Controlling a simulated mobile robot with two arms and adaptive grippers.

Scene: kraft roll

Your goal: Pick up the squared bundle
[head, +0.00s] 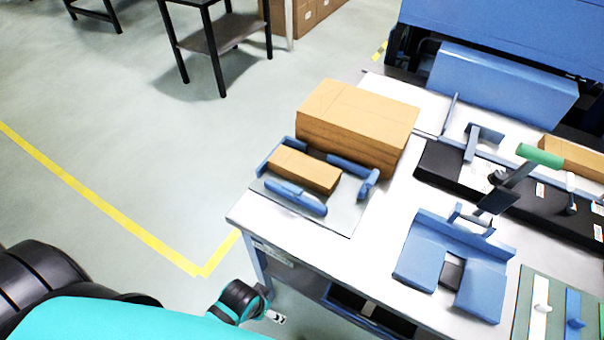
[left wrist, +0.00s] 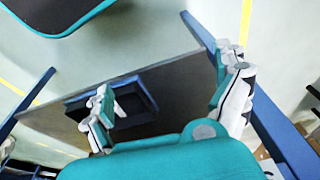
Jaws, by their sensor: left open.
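The squared bundle (head: 305,168) is a small brown kraft block lying in a blue-walled squaring jig (head: 349,210) near the left corner of the table. Blue pieces stand around it, and its top is uncovered. My left gripper (left wrist: 168,105) is open and empty in the left wrist view, its two fingers wide apart. In the head view only part of it shows, low beside the table's front left leg, below the tabletop and well away from the bundle. The bundle is not in the left wrist view. My right gripper is not in view.
A larger brown stack (head: 358,125) stands right behind the jig. A blue notched stand (head: 420,250) and a green-handled lever tool (head: 540,155) are to the right. The table's lower shelf (left wrist: 60,115) holds a dark blue tray (left wrist: 140,100). Floor left of the table is clear.

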